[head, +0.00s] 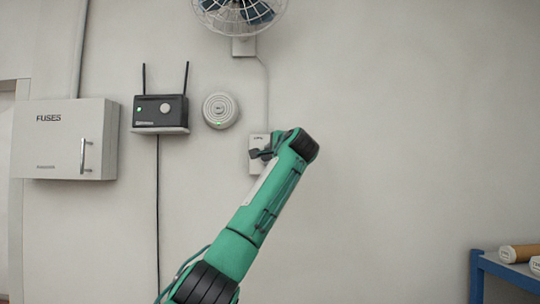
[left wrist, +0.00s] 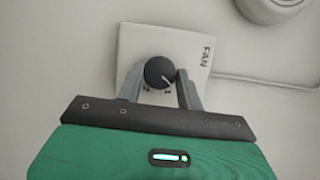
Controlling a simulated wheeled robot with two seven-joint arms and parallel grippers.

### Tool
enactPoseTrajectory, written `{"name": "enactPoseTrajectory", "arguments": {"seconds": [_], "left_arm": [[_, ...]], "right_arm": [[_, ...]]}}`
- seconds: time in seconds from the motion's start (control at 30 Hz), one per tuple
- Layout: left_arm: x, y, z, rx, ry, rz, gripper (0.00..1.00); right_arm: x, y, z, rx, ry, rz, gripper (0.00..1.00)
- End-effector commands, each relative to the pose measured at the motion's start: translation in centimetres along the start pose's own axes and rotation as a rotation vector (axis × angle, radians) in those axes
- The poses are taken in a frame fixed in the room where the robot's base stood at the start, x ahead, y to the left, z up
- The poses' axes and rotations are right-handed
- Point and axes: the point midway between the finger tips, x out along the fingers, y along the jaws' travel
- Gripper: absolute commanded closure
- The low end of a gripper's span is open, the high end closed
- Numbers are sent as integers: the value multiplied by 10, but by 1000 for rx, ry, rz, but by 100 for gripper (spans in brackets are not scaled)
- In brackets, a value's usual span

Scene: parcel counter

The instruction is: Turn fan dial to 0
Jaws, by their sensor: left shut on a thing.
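The fan control is a white plate (head: 257,139) on the wall, mostly hidden behind my left gripper in the head view. In the left wrist view the plate (left wrist: 190,45) is marked FAN and carries a round dark dial (left wrist: 158,71). A pale pointer line shows on the dial's right part, and small numbers, seemingly 1 and 2, show at its lower edge; the 0 is not seen. My left gripper (left wrist: 158,78) is shut on the dial, one finger on each side. It also shows in the head view (head: 263,153). My right gripper is not in view.
A caged wall fan (head: 240,12) hangs above, with a cable to the control. A round white device (head: 220,110), a black router (head: 160,110) on a small shelf and a FUSES box (head: 66,138) are left of it. A blue rack (head: 500,270) stands at lower right.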

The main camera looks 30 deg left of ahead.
Motion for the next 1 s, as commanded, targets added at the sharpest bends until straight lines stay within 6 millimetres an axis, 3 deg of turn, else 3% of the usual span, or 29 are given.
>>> {"name": "enactPoseTrajectory", "arguments": {"seconds": [0.5,1.0], "left_arm": [[1,-2,1,-402,27,175,86],[1,-1,2,-558,36,242,86]], "right_arm": [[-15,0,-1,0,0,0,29],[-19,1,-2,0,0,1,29]]}}
